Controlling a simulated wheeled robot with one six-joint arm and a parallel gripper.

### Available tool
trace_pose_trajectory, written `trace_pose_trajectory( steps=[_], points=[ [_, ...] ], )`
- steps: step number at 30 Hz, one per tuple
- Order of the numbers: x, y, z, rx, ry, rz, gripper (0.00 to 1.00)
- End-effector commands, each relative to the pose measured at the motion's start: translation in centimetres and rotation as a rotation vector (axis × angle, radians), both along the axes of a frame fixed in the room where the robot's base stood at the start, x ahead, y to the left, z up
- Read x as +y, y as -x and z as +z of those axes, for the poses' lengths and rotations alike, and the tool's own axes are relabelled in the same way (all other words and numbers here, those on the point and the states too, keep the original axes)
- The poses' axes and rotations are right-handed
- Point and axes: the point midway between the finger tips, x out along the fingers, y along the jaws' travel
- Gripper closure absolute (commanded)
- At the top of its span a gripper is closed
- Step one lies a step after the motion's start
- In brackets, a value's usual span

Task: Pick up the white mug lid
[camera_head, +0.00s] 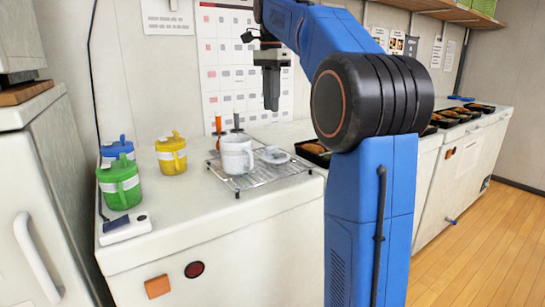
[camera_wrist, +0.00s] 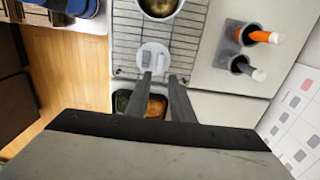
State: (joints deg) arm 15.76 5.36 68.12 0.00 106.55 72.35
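The white mug lid (camera_head: 274,156) lies on a wire rack (camera_head: 284,174) on the counter, to the right of the white mug (camera_head: 236,153). In the wrist view the lid (camera_wrist: 152,58) is a round white disc with a grey raised part on top, just beyond my fingertips. The open mug (camera_wrist: 160,6) shows beyond it, dark inside and cut by the top edge. My gripper (camera_head: 271,105) points down, well above the rack. In the wrist view its fingers (camera_wrist: 160,78) are apart with nothing between them.
A grey holder (camera_wrist: 241,62) with orange- and white-tipped tools stands beside the rack. Blue, yellow (camera_head: 171,155) and green (camera_head: 120,185) lidded mugs stand at the left. A black food tray (camera_head: 312,149) sits close right of the rack. The wall is behind.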

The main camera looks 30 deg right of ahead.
Motion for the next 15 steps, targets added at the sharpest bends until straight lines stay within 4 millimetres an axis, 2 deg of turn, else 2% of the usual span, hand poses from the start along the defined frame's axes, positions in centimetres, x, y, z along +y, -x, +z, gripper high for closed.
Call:
trace_pose_trajectory(
  steps=[9, 15],
  points=[
    [0.0, 0.1, -5.6, 0.002, -0.001, 0.001, 0.79],
    [0.0, 0.0, -7.6, -0.001, 0.0, 0.001, 0.79]
  ],
)
